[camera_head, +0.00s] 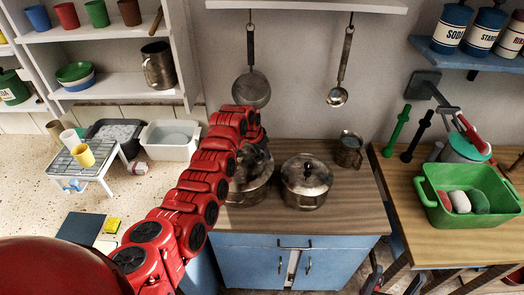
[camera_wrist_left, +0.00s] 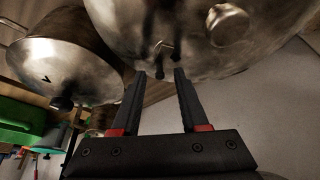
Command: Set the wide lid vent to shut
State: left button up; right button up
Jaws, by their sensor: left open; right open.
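The wide metal lid (camera_wrist_left: 270,45) fills the top of the left wrist view, with a round metal piece (camera_wrist_left: 228,25) on it. A small vent part (camera_wrist_left: 163,45) with a dark end sits on this lid, just beyond and between the fingertips. My left gripper (camera_wrist_left: 160,75) is open, and its fingers appear apart from the vent part. In the head view my left gripper (camera_head: 258,150) is over the left pot (camera_head: 250,190), largely hiding its lid. The vent's setting cannot be read. My right gripper (camera_head: 393,280) appears open and empty at the bottom edge.
A second lidded pot (camera_head: 306,185) with a dark knob stands close to the right on the wooden counter (camera_head: 350,215). A metal mug (camera_head: 349,150) is behind it. A pan (camera_head: 251,90) and ladle (camera_head: 337,95) hang above. A green basin (camera_head: 465,200) stands on the right table.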

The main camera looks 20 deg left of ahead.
pick_arm(q)
jog(key=shift+f, duration=0.1)
grip_shut()
jog(key=shift+w, duration=0.1)
dwell(0.5)
jog(key=shift+w+f+n+y+b, duration=0.15)
jog(key=shift+n+y+b, duration=0.15)
jog(key=shift+n+b, duration=0.7)
jog(key=n+y+b, duration=0.1)
jog(key=n+b, duration=0.2)
jog(key=b, duration=0.1)
jog(key=a+n+y+b, duration=0.1)
jog(key=n+y+b, duration=0.1)
jog(key=n+b, duration=0.2)
jog(key=shift+w+a+n+b, duration=0.2)
jog(key=shift+n+b, duration=0.1)
jog(key=shift+b, duration=0.3)
jog(key=shift+s+a+n+g+y+b, duration=0.15)
jog(key=shift+n+g+y+b, duration=0.1)
jog(key=shift+n+b, duration=0.45)
jog(key=shift+a+n+g+y+b, duration=0.15)
jog(key=shift+n+g+b, duration=0.1)
jog(key=shift+n+b, duration=0.4)
jog(key=shift+r, duration=0.2)
grip_release()
